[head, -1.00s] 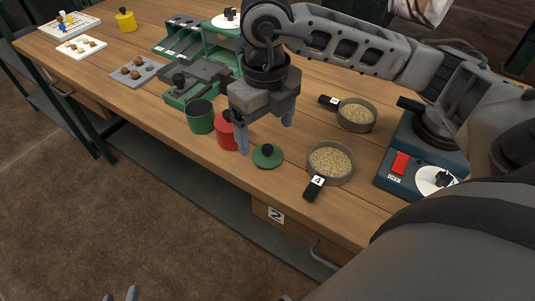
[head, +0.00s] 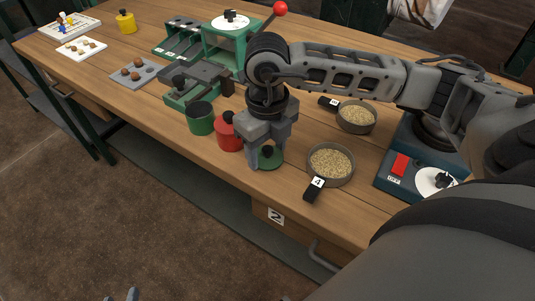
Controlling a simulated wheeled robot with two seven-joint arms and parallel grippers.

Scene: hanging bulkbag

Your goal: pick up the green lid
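The green lid (head: 269,163) lies flat on the wooden table, with a dark round knob on top. My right gripper (head: 267,158) points down over the lid. Its fingers are apart, one on each side of the knob, and part of the lid is hidden behind them. I see no firm contact with the knob. My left gripper (head: 121,296) shows only as two separated fingertips at the bottom edge, over the floor and far from the lid.
A red canister (head: 228,132) stands close left of my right gripper, beside a green cup (head: 200,119). A pan of grain (head: 331,163) is close to the lid's right; another pan (head: 356,116) stands behind it. A blue scale-like device (head: 408,178) is farther right.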

